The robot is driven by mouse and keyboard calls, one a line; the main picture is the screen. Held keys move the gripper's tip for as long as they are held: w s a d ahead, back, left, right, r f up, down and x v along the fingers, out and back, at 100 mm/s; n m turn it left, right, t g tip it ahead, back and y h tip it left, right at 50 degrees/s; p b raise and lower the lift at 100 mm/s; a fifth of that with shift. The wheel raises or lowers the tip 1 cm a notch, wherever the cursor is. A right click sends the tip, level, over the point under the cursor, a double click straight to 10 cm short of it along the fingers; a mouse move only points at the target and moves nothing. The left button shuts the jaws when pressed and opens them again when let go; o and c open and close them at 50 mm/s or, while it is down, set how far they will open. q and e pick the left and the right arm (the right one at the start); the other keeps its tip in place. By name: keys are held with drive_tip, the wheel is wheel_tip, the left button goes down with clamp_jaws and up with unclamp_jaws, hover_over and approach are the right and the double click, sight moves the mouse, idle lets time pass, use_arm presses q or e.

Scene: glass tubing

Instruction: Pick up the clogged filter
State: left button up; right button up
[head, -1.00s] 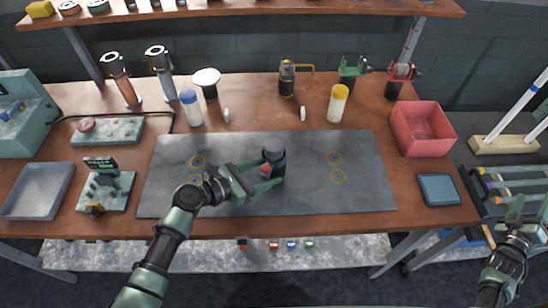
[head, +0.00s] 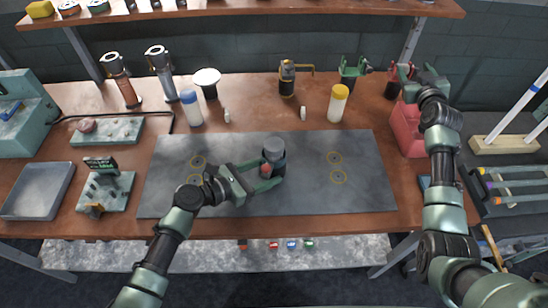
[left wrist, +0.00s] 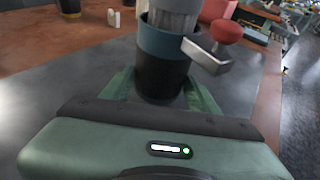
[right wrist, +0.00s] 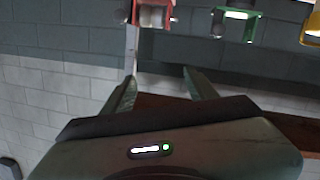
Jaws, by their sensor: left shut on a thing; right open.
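My left gripper (head: 268,178) is shut on a dark cylindrical housing (head: 273,171) on the grey mat. In the left wrist view the housing (left wrist: 161,75) stands between the fingers, with a blue-grey upper band. A grey cylinder (left wrist: 173,18) shows at its top; I cannot tell for sure that this is the clogged filter. A metal lever (left wrist: 206,54) with a red knob (left wrist: 226,31) sticks out from its side. My right gripper (head: 415,76) is open and empty above the back right of the bench, near the red stand.
The red bin (head: 407,140) is partly hidden behind my right arm. A green stand (head: 350,70) and a yellow-capped bottle (head: 337,104) are near the back edge. A grey tray (head: 38,190) lies at the left. The right half of the mat (head: 365,195) is free.

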drive_tip(key=w+a+r+n+g+y, duration=0.1)
drive_tip(key=w+a+r+y, duration=0.15)
drive_tip(key=a, duration=0.55)
drive_tip(key=w+a+r+n+g+y, duration=0.1)
drive_tip(key=a+n+y, duration=0.15)
drive_tip(key=a, duration=0.55)
drive_tip(key=s+a+r+n+g+y, duration=0.1)
drive_tip(key=s+a+n+g+y, duration=0.15)
drive_tip(key=a, duration=0.75)
drive_tip(key=s+a+r+n+g+y, duration=0.1)
drive_tip(key=s+a+g+y, duration=0.15)
drive_tip(key=a, duration=0.75)
drive_tip(key=n+g+h, duration=0.5)
drive_tip(key=g+h, duration=0.2)
drive_tip(key=g, duration=0.2)
approach(274, 144)
drive_tip(key=shift+h, duration=0.4)
wheel_tip(274, 144, down, 5)
drive_tip(key=shift+s+r, duration=0.1)
drive_tip(key=shift+w+a+f, duration=0.1)
drive_tip(key=shift+f, duration=0.9)
drive_tip(key=shift+w+a+f, duration=0.1)
drive_tip(key=shift+a+f, duration=0.05)
drive_tip(key=shift+f, duration=0.85)
drive_tip(key=shift+w+a+f, duration=0.1)
drive_tip(key=shift+f, duration=0.9)
clamp_jaws()
